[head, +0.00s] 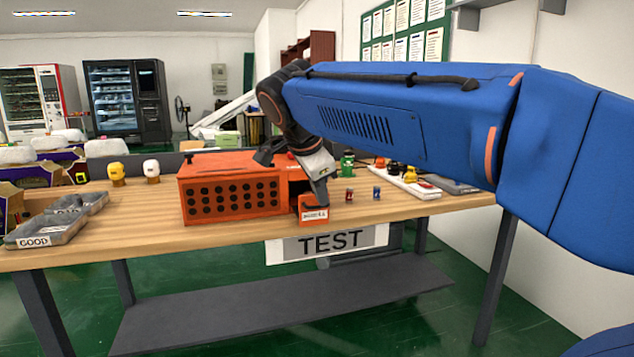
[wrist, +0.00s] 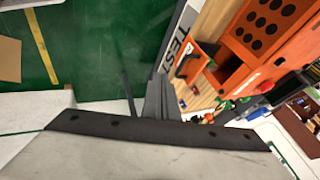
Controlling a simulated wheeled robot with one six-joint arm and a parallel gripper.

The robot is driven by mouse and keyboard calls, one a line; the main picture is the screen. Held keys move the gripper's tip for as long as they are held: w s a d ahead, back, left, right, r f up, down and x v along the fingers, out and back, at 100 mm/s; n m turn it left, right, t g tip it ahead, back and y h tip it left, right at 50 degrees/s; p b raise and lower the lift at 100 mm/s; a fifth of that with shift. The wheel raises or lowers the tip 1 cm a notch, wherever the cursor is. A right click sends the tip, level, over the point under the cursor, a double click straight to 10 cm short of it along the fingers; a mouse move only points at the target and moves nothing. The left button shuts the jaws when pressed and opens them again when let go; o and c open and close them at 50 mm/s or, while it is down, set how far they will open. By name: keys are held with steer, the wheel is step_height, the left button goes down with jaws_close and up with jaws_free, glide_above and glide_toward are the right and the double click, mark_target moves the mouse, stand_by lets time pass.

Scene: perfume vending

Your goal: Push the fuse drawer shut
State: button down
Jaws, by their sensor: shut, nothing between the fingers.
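The fuse drawer (head: 314,212) is a small orange drawer with a white label, at the right end of the orange tester box (head: 232,197) near the table's front edge. In the wrist view the drawer (wrist: 196,60) stands out from the box (wrist: 238,58), open. My gripper (head: 321,196) is shut and empty, pointing down over the drawer in the head view. In the wrist view the dark fingers (wrist: 158,98) show left of the drawer, on its front side. I cannot tell whether they touch it.
Small red (head: 349,195) and blue (head: 377,192) parts stand right of the drawer. A white strip (head: 410,184) with coloured buttons lies farther right. Grey trays (head: 42,232) sit at the left. A TEST sign (head: 327,243) hangs from the front edge.

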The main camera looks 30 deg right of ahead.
steer(key=w+d+f, duration=0.2)
steer(key=w+f, duration=0.1)
steer(key=w, duration=0.1)
steer(key=shift+w+d+f, duration=0.2)
steer(key=shift+w+f, duration=0.05)
steer(key=shift+w, duration=0.15)
steer(key=w+d, duration=0.1)
steer(key=w, duration=0.3)
steer(key=w+d, duration=0.1)
steer(key=w, duration=0.3)
steer(key=w+d, duration=0.1)
steer(key=w, duration=0.2)
steer(key=shift+w+d, duration=0.15)
steer(key=shift+w, duration=0.25)
steer(key=v, duration=1.7)
steer(key=s+a+f+n+y, duration=0.2)
steer(key=s+a+f+n, duration=0.2)
steer(key=s+f+n, duration=0.6)
steer(key=s+a+f+n+t+y, duration=0.1)
steer(key=s+a+f+n+y, duration=0.2)
steer(key=s+f+n, duration=0.6)
steer(key=s+f, duration=0.4)
steer(key=f, duration=0.4)
steer(key=s+a+f, duration=0.1)
steer(key=s+f, duration=0.3)
steer(key=f, duration=0.4)
steer(key=shift+s+f+n, duration=0.35)
steer(key=shift+s+n, duration=0.05)
